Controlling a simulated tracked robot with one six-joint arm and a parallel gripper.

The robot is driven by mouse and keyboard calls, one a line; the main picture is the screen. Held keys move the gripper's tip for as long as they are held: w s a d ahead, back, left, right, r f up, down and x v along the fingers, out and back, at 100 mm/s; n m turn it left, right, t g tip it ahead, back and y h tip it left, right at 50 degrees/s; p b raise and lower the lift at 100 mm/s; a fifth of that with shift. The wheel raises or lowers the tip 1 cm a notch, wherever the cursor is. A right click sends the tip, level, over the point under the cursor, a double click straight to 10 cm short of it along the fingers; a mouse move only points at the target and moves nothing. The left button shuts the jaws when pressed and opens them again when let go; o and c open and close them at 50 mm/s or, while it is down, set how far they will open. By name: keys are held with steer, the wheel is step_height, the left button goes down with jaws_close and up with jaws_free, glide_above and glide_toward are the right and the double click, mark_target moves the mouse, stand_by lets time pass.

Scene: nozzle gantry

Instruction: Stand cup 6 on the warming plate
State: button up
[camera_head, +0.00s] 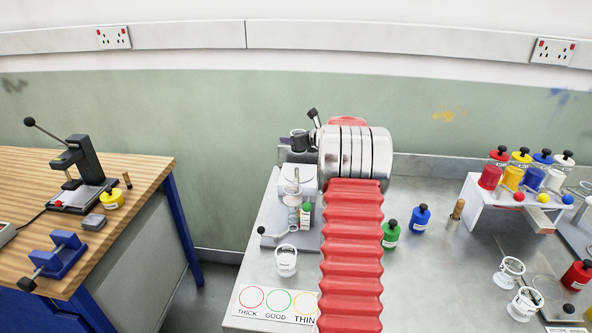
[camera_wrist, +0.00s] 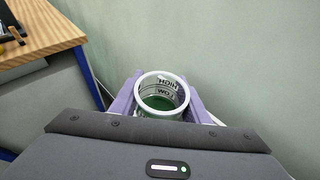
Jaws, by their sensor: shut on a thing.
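My gripper shows in the head view (camera_head: 290,141) beyond the bench's back left, and in the wrist view (camera_wrist: 163,98). Its purple fingers are shut around a clear cup (camera_wrist: 182,94) with a white rim. The cup has dark lettering with "HIGH" and "LOW" on its wall and green at the bottom. It is held up off any surface, and its number cannot be read. In the head view my gripper and arm largely hide it. I cannot pick out the warming plate with certainty; my red arm covers the middle of the bench.
A cup (camera_head: 286,262) stands at the bench's front left, behind the THICK/GOOD/THIN card (camera_head: 268,303). Two cups, one here (camera_head: 509,271), stand at right. Green (camera_head: 390,236) and blue (camera_head: 420,219) bottles stand right of my arm. A wooden table (camera_head: 140,167) is at left.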

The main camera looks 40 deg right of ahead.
mark_target(294, 152)
step_height(294, 152, down, 6)
steer(key=shift+r, duration=0.15)
steer(key=shift+s, duration=0.1)
steer(key=shift+f, duration=1.85)
steer(key=o, duration=1.1)
steer(key=shift+f, duration=0.1)
steer(key=v, duration=1.2)
